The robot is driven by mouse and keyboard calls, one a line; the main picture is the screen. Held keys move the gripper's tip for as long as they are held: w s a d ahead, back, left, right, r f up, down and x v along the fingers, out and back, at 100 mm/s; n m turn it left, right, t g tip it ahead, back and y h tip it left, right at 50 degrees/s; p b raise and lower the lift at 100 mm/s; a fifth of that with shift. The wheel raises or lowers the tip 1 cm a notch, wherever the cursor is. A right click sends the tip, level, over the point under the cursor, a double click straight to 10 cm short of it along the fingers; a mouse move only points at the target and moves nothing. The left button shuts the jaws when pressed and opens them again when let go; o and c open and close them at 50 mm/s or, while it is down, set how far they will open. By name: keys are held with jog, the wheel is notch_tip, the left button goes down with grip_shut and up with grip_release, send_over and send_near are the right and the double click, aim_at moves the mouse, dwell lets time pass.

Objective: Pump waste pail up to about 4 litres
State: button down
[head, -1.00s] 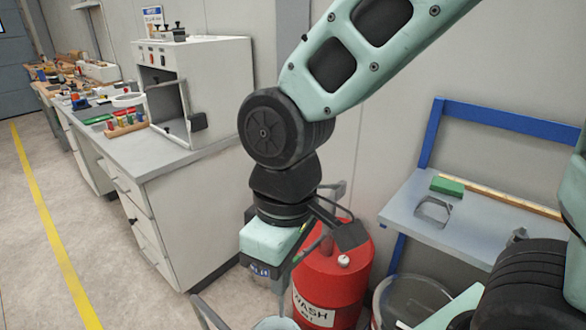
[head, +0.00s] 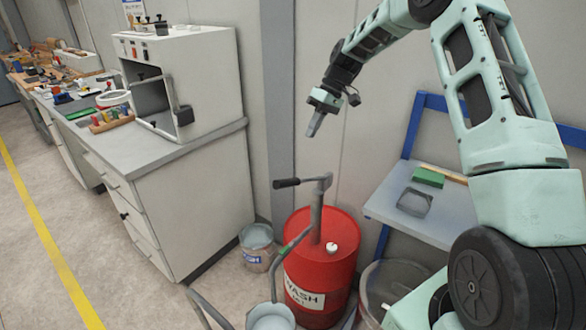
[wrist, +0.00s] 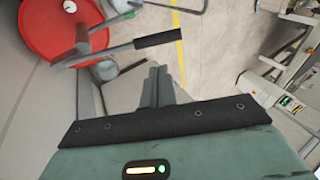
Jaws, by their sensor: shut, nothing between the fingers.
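The red drum (head: 318,290), labelled WASH, stands on the floor with a hand pump (head: 317,210) on top. The pump's lever with its black grip (head: 287,183) points left, about level. A spout pipe (head: 290,250) curves down toward a grey pail (head: 271,318), cut off by the lower edge. A second pail (head: 257,248) with a blue-and-white label stands by the cabinet; I cannot tell which is the waste pail. Neither fill level is readable. My gripper (head: 314,127) is shut and empty, above the lever. In the wrist view my fingertips (wrist: 157,68) appear just below the black grip (wrist: 158,39), apart from it.
A grey-topped cabinet (head: 190,175) with a white machine (head: 185,80) stands left. A blue-framed bench (head: 415,228) holding a green block (head: 428,177) is at right. A grey open container (head: 395,285) stands right of the drum. A bent metal tube (head: 208,308) is at the front.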

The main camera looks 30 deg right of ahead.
jog(key=shift+d+f, duration=0.1)
dwell(0.3)
jog(key=p, duration=0.6)
send_near(289, 179)
jog(key=x, duration=0.5)
jog(key=shift+s+a+f, duration=0.1)
jog(key=shift+s+a, duration=0.05)
jog(key=shift+a, duration=0.1)
jog(key=shift+a+f+p, duration=0.25)
jog(key=shift+f+p, duration=0.15)
jog(key=shift+f, duration=0.25)
jog(key=shift+f, duration=0.1)
